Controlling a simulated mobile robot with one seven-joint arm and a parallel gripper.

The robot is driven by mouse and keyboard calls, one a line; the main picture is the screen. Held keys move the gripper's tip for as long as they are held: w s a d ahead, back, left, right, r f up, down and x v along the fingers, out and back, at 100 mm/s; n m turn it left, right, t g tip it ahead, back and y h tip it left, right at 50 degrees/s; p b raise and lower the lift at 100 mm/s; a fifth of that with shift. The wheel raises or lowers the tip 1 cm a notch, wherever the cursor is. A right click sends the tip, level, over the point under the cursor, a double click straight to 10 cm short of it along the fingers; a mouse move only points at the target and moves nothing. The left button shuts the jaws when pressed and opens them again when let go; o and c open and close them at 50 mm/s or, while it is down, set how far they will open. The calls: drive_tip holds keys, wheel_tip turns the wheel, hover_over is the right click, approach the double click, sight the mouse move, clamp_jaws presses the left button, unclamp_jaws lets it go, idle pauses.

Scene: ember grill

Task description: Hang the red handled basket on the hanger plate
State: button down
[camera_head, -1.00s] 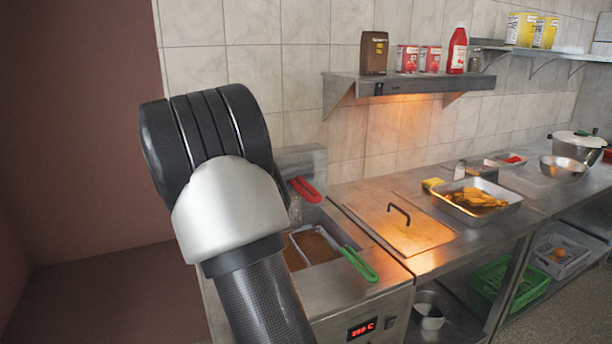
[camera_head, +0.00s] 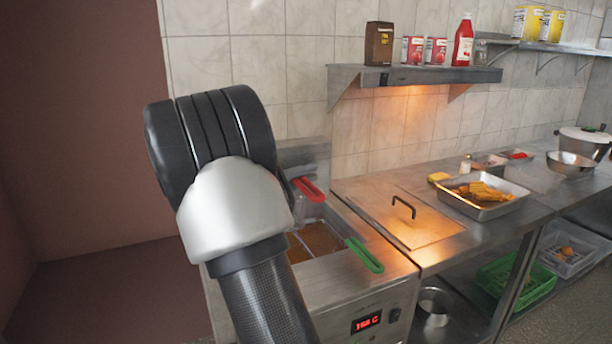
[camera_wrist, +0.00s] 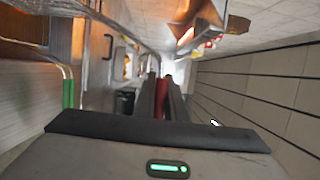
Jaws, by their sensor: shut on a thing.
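The red handle (camera_head: 308,189) of the basket shows at the back of the fryer, just right of my arm; the basket body is mostly hidden. In the wrist view the red handle (camera_wrist: 161,98) lies between the two dark fingers of my gripper (camera_wrist: 163,95), which is shut on it. In the head view my arm hides the gripper. An upright steel plate (camera_head: 304,153) stands behind the fryer, beside the red handle; I cannot tell whether the basket touches it. A green handle (camera_head: 363,255) rests over the fryer's front edge, also at left in the wrist view (camera_wrist: 68,88).
The fryer well (camera_head: 318,241) holds brown oil. A steel lid (camera_head: 410,222) and a tray of fries (camera_head: 483,208) are on the counter to the right. A wall shelf (camera_head: 415,76) carries bottles and cans above. A tiled wall stands close behind.

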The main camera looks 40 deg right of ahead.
drive_tip(key=shift+f+b, duration=0.6)
drive_tip(key=c, duration=1.7)
unclamp_jaws()
